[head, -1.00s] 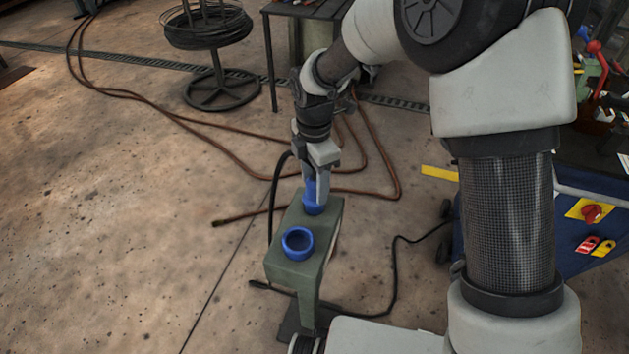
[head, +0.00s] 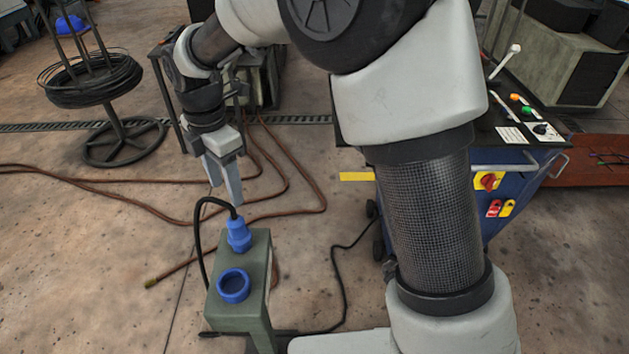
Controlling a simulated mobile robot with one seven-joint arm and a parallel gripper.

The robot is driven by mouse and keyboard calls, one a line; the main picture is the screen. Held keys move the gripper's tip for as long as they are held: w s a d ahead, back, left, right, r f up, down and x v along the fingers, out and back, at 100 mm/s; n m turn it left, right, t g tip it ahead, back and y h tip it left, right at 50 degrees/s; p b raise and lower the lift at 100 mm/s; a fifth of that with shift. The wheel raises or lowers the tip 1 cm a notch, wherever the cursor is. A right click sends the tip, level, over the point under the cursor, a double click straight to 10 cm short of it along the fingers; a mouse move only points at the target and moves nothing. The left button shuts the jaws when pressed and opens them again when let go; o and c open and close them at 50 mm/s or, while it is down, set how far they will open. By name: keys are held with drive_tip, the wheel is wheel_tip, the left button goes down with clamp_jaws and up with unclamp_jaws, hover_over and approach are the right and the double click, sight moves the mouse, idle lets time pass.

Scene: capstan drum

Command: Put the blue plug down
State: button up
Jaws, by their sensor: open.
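The blue plug (head: 238,235) stands upright on the far part of the top of a green pedestal box (head: 257,262). A black cable (head: 200,235) arches from the plug's top and down the box's left side. A blue round socket (head: 233,286) sits on the same top, nearer to me and apart from the plug. My gripper (head: 227,194) is open and empty. Its fingers point down, above and slightly left of the plug, and look clear of it. Whether the plug is seated in something beneath it is hard to tell.
A blue cart (head: 505,205) with a lever and coloured buttons stands at right. A wire reel stand (head: 115,135) is at upper left. A dark table (head: 170,52) stands behind my gripper. Brown hoses (head: 325,195) lie across the floor. Floor at left is mostly open.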

drive_tip(key=s+d+r+m+t, duration=0.2)
drive_tip(key=s+d+r+m, duration=0.2)
drive_tip(key=d+r+m, duration=0.85)
drive_tip(key=s+d+m+t, duration=0.3)
drive_tip(key=s+d+m, duration=1)
drive_tip(key=d, duration=0.1)
drive_tip(key=shift+s+d+r+t, duration=0.2)
drive_tip(key=shift+d+t, duration=0.1)
drive_tip(key=shift+d, duration=0.05)
